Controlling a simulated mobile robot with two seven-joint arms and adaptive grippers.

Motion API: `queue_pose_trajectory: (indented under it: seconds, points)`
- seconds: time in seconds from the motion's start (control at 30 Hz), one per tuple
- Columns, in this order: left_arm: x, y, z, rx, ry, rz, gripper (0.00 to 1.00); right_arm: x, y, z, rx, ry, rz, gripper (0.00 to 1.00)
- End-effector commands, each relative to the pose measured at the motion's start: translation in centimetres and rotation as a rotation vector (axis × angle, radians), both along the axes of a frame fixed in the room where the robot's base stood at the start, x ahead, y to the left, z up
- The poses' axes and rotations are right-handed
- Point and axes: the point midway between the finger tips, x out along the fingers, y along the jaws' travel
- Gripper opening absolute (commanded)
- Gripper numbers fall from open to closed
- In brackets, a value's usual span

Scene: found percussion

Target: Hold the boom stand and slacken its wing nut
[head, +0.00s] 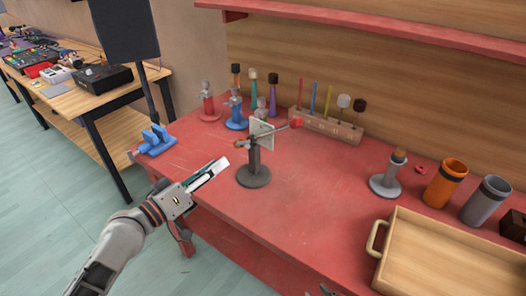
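The boom stand (254,176) stands upright near the middle of the red bench, on a round dark grey base. Near its top are a pale square plate (262,134) and a thin boom that reaches right to a red end (296,122). The wing nut is too small to make out for certain among the small parts at the top. My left gripper (222,165) is left of the stand, pointing towards it and apart from it. Its fingers are seen edge-on, so their gap is unclear. A small dark tip at the bottom edge (326,290) may be my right gripper.
A wooden tray (450,250) with a handle is at front right. Behind it are orange (445,184) and grey (486,200) cups and a grey stand (386,183). A wooden rack (325,126) and coloured stands are behind. A blue clamp (155,140) is left.

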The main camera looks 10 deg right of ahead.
Motion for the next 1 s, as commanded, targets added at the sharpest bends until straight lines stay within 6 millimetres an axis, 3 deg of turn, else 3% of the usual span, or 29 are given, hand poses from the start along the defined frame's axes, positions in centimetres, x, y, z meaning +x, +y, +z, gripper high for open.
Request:
queue_pose_trajectory:
  seconds: [0.3, 0.4, 0.7, 0.97, 1.0]
  points:
    - [0.0, 0.0, 0.0, 0.001, 0.0, 0.001, 0.28, 1.5, 7.1, 3.7, -0.227, -0.051, 0.226, 0.26]
    - [0.0, 0.0, 0.0, 0.002, -0.001, 0.001, 0.28, 1.5, 8.5, 5.6, -0.338, -0.101, 0.272, 0.26]
    - [0.0, 0.0, 0.0, 0.002, -0.001, 0.001, 0.28, 1.1, 9.2, 11.3, -0.56, -0.283, 0.282, 0.26]
    - [0.0, 0.0, 0.0, 0.002, -0.001, 0.001, 0.28, 0.5, 8.9, 14.9, -0.639, -0.403, 0.253, 0.26]
    - [0.0, 0.0, 0.0, 0.001, -0.002, 0.001, 0.28, 1.2, 8.9, 15.6, -0.626, -0.416, 0.238, 0.26]
